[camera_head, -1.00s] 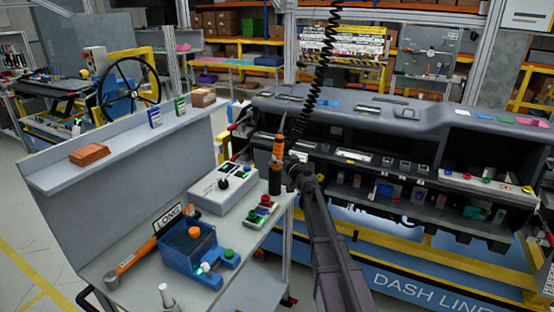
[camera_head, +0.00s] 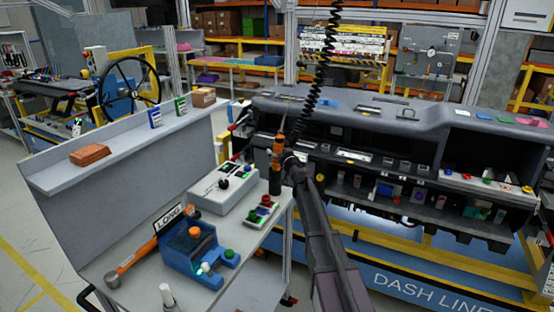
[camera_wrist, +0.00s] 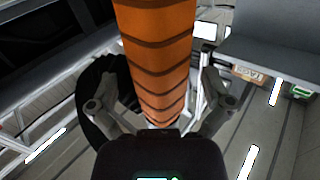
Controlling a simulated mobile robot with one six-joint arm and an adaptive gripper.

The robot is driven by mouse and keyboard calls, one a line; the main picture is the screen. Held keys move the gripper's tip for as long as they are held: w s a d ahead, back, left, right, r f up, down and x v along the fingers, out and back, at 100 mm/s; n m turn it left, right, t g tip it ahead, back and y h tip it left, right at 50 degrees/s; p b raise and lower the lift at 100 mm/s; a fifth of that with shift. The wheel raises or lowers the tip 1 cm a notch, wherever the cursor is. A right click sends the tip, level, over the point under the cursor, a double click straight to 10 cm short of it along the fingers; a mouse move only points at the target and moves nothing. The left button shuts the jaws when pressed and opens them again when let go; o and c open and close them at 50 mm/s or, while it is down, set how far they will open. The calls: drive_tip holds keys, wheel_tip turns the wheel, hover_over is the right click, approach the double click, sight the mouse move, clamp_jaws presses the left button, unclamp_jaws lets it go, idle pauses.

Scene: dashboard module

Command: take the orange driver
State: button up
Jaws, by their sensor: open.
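The orange driver (camera_head: 279,146) is upright near the back right corner of the grey bench, with a thin tip pointing up and a dark section below the orange. I cannot tell whether that dark section is its own or a holder. My gripper (camera_head: 289,158) is right beside the driver, reaching in from the right. In the wrist view the ribbed orange body (camera_wrist: 160,62) runs down between my open fingers (camera_wrist: 155,100), with one finger on each side. I see no clear contact, and the driver's lower end is hidden behind the gripper body.
The bench (camera_head: 262,240) holds a grey button box (camera_head: 222,190), a small button panel (camera_head: 263,209), a blue fixture (camera_head: 190,255) and an orange-handled hammer (camera_head: 135,258). A black coiled cord (camera_head: 325,70) hangs just right of the driver. The dark dashboard module (camera_head: 400,125) stands behind on the right.

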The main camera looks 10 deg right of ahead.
idle(0.4)
clamp_jaws()
drive_tip(key=shift+r, duration=0.2)
drive_tip(key=r+p, duration=0.8)
drive_tip(key=d+r+p, duration=0.1)
drive_tip(key=r+p, duration=0.2)
drive_tip(key=p, duration=0.1)
drive_tip(key=shift+s+d+r, duration=0.1)
drive_tip(key=shift+s+r, duration=0.05)
drive_tip(key=shift+r, duration=0.25)
drive_tip(key=v, duration=1.3)
drive_tip(key=shift+s+f, duration=0.2)
drive_tip(key=shift+s, duration=0.2)
